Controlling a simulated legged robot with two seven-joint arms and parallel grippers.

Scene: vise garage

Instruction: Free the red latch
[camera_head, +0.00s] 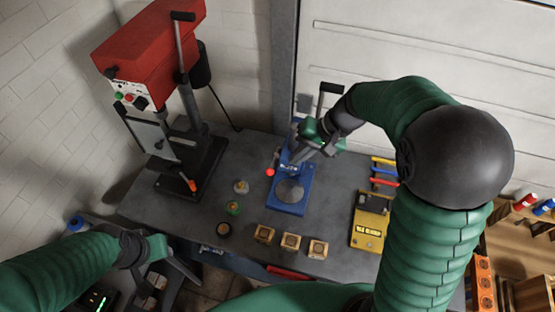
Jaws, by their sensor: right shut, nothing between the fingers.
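A blue press-like tool (290,195) with a round grey plate stands on the grey workbench (335,215). A small red knob (270,172) shows at its left side; I cannot tell whether this is the red latch or whether it is fastened. My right gripper (298,158) is shut and empty at the upper part of the blue tool, and hides some of it. I cannot tell whether it touches the tool. My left gripper (176,285) is low at the left, in front of the bench edge, with its fingers spread apart and nothing seen between them.
A red drill press (150,45) stands at the back left. Several small wooden blocks (290,242) line the bench front. A yellow box (370,222) lies at the right. A red bar (287,272) shows at the front edge. Shelves with bottles (525,202) are far right.

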